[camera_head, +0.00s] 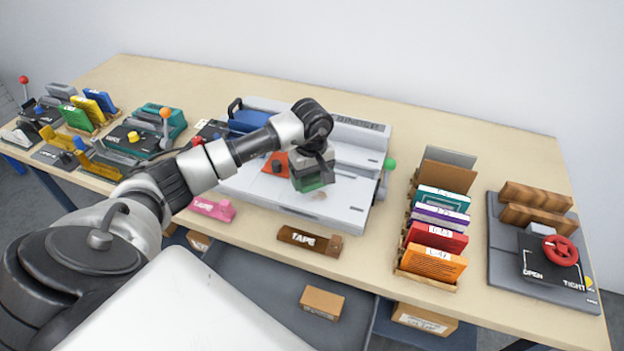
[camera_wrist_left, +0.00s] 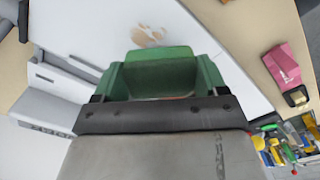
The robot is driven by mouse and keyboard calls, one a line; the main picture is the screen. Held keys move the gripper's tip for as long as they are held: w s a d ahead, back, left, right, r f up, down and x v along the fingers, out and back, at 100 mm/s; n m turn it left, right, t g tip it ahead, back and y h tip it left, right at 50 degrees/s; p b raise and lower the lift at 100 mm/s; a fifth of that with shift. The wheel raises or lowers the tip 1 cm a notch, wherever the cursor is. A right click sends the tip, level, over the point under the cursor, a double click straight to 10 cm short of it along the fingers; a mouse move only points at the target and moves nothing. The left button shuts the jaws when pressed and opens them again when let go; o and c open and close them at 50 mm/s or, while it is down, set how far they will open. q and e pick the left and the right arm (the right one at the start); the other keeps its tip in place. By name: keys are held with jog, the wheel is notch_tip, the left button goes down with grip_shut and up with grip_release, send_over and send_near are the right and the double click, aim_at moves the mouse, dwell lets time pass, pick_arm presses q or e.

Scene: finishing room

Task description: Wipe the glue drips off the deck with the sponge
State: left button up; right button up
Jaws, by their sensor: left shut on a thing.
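The deck (camera_head: 340,208) is the pale flat bed of the binding machine in the middle of the bench. My left gripper (camera_head: 312,182) is over the deck and shut on a green block, which I take as the sponge (camera_head: 313,186). In the left wrist view the sponge (camera_wrist_left: 160,70) sits between the jaws, its far end over the deck (camera_wrist_left: 110,35). Beige-brown glue drips (camera_wrist_left: 148,36) lie on the deck just beyond the sponge. In the head view a small tan patch (camera_head: 319,197) shows beside it. I cannot tell whether the sponge touches the deck. My right gripper is not in view.
A green-knobbed lever (camera_head: 389,165) stands at the deck's right side. An orange-red piece (camera_head: 277,164) lies on the deck left of the gripper. Pink (camera_head: 212,208) and brown (camera_head: 309,241) tape dispensers lie along the front. A card rack (camera_head: 428,279) and clamp press (camera_head: 505,262) stand right.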

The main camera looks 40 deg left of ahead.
pick_arm(q)
jog(key=shift+r, duration=0.65)
jog(key=shift+a+r+p, duration=0.1)
jog(key=shift+r+p, duration=0.55)
jog(key=shift+r, duration=0.1)
jog(key=shift+r+p, duration=0.3)
jog(key=shift+r, duration=0.5)
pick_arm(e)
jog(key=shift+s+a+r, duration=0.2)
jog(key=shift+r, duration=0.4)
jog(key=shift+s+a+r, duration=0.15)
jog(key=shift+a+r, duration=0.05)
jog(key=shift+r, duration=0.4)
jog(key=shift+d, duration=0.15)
